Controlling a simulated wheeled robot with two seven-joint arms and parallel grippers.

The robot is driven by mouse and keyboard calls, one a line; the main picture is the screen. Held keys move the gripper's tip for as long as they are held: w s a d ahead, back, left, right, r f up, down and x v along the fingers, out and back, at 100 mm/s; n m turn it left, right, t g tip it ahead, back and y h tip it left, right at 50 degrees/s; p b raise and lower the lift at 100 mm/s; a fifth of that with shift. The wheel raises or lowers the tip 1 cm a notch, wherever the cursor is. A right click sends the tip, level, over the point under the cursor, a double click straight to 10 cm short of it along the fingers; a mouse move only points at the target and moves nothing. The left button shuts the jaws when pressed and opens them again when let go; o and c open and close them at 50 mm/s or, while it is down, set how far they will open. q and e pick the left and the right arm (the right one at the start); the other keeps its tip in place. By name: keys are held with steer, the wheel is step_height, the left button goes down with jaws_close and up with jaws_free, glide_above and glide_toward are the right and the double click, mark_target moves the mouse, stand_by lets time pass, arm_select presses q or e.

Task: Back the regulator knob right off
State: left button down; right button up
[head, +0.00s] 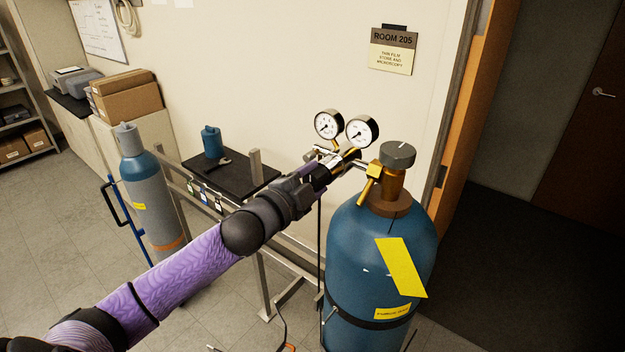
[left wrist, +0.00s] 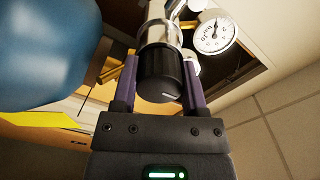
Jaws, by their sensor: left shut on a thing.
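The regulator knob (left wrist: 162,78) is a black cylinder with a pale mark, below a silver regulator body in the left wrist view. My left gripper (left wrist: 158,92) has its two purple fingers on either side of the knob and is shut on it. In the head view my left gripper (head: 322,176) reaches the regulator and mostly hides the knob. Two round white gauges (head: 345,128) stand above it. The regulator joins a brass valve with a grey handwheel (head: 397,154) on a blue gas cylinder (head: 375,250). My right gripper is not in view.
A yellow tag (head: 401,267) hangs on the blue cylinder, which a dark strap holds. A black-topped stand (head: 232,177) with a small blue bottle (head: 212,142) is behind my arm. A grey-and-blue cylinder (head: 148,195) stands left. A dark doorway is at the right.

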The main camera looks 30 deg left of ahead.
arm_select(q)
steer(key=shift+f, duration=0.1)
steer(key=shift+c, duration=0.6)
jaws_free()
steer(key=shift+s, duration=0.1)
steer(key=shift+s, duration=0.3)
steer(key=s+b, duration=0.2)
steer(key=s, duration=0.7)
steer(key=shift+a, duration=0.4)
